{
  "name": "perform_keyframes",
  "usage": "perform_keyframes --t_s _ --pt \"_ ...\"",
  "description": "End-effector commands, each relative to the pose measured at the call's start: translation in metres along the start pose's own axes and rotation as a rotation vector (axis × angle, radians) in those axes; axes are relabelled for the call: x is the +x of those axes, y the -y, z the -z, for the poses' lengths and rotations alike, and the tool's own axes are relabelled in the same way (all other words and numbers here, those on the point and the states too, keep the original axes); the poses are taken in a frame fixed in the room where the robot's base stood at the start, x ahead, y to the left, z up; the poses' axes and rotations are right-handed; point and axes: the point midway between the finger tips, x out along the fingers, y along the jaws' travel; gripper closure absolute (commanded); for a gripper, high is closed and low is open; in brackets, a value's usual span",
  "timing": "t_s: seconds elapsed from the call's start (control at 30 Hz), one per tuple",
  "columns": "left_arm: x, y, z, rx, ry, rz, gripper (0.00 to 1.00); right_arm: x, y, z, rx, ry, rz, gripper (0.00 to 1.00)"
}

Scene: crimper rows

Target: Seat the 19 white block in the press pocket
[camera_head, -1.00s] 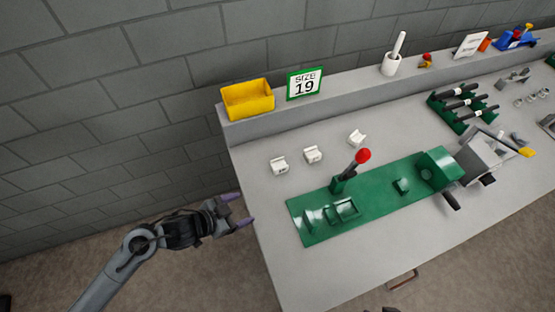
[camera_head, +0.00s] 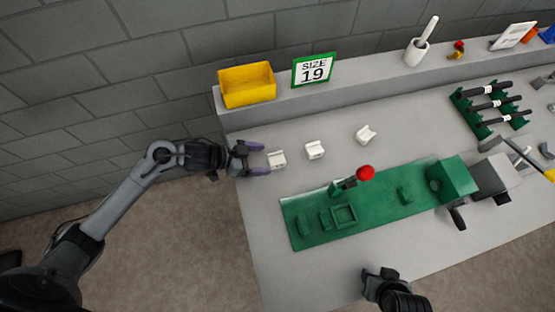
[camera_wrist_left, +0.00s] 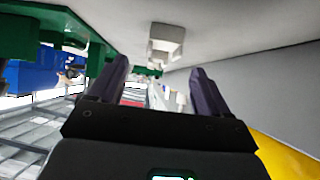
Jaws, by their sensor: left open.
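Three white blocks stand in a row on the bench: a left one (camera_head: 277,160), a middle one (camera_head: 314,150) and a right one (camera_head: 365,134). No number is readable on any of them. My left gripper (camera_head: 264,159) is open and empty at the bench's left edge, its fingertips close to the left block. In the left wrist view a white block (camera_wrist_left: 166,40) shows beyond and between the open fingers (camera_wrist_left: 160,80). The green press plate (camera_head: 376,214) bears a square-rimmed, empty pocket (camera_head: 344,215). My right gripper (camera_head: 380,281) is at the bottom, its fingers unclear.
A red-knobbed lever (camera_head: 365,173) rises behind the pocket. A green housing (camera_head: 452,180) stands at the plate's right end. The back ledge bears a yellow bin (camera_head: 247,85) and a "SIZE 19" sign (camera_head: 313,70). Black-handled tools lie in a green rack (camera_head: 490,104).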

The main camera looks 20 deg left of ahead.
Motion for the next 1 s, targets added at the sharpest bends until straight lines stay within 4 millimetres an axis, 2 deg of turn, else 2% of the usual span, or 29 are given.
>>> perform_keyframes --t_s 0.17,0.5,0.8,0.83,1.0 --pt "0.011 0.001 -0.001 -0.001 -0.001 0.0 0.22 0.003 0.0 0.002 0.002 -0.006 0.0 0.57" --pt "0.05 0.003 -0.001 -0.001 -0.001 0.001 0.22 0.013 0.0 -0.001 0.003 -0.007 0.0 0.57" --pt "0.054 0.003 -0.001 0.001 0.001 0.002 0.22 0.013 0.0 -0.001 0.0 -0.008 -0.001 0.57" --pt "0.054 0.003 -0.001 0.001 0.001 0.002 0.24 0.013 0.0 -0.001 0.0 -0.008 -0.002 0.57" --pt "0.054 0.003 -0.001 0.001 0.001 0.001 0.5 0.013 -0.001 -0.001 -0.004 -0.007 -0.005 0.57"
